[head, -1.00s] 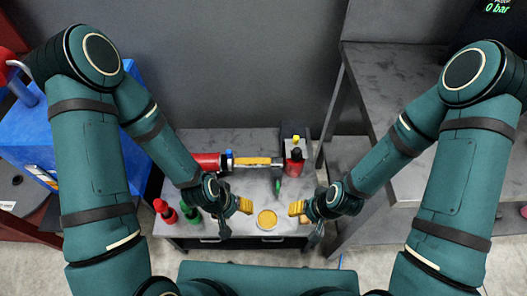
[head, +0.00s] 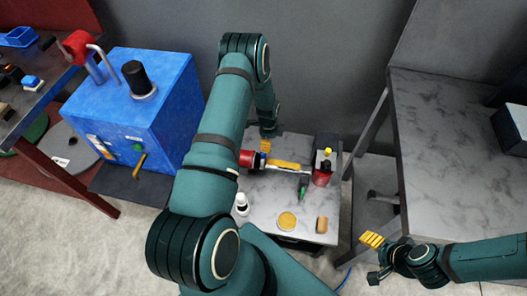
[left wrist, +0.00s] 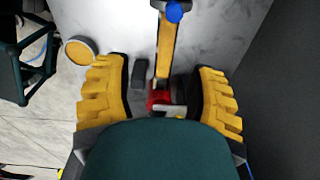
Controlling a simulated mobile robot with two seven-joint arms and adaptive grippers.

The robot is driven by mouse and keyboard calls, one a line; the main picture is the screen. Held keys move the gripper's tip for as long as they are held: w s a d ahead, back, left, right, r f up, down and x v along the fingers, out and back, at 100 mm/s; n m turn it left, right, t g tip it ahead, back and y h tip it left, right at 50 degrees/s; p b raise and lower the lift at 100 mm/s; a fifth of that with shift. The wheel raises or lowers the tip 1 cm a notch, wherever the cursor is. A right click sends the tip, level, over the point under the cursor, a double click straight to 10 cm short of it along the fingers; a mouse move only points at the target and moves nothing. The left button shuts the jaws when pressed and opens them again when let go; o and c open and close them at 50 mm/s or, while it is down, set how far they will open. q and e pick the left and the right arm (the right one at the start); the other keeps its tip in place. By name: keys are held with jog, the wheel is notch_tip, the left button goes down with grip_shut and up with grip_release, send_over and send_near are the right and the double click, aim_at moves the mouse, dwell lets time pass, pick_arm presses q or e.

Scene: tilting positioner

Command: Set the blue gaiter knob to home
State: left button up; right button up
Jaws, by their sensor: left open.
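A small blue knob (head: 262,160) shows beside a red cylinder (head: 246,159) at the left end of a yellow bar (head: 285,166) on the small grey table. The blue knob also shows at the top of the left wrist view (left wrist: 173,12), by the yellow bar (left wrist: 166,50). I cannot make out a gaiter on it. My left gripper (left wrist: 164,78) is open; its yellow fingers stand either side of the bar's lower end and a red part. In the head view my left gripper (head: 265,146) is mostly hidden near the table's back edge. My right gripper (head: 371,241) is right of the table, apart from it.
A blue box (head: 170,100) with a black upright knob (head: 138,78) stands left. A grey bench (head: 450,130) stands right.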

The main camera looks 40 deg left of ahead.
aim_at(263, 155)
pick_arm(q)
jog(key=shift+m, duration=0.7)
jog(key=a+f, duration=0.1)
jog(key=f, duration=0.3)
jog(key=a+f+b, duration=0.1)
jog(key=f, duration=0.4)
jog(key=a+f, duration=0.1)
jog(key=f, duration=0.3)
jog(key=shift+w+f+b, duration=0.15)
jog(key=shift+b, duration=0.15)
jog(key=shift+c, duration=0.5)
grip_shut()
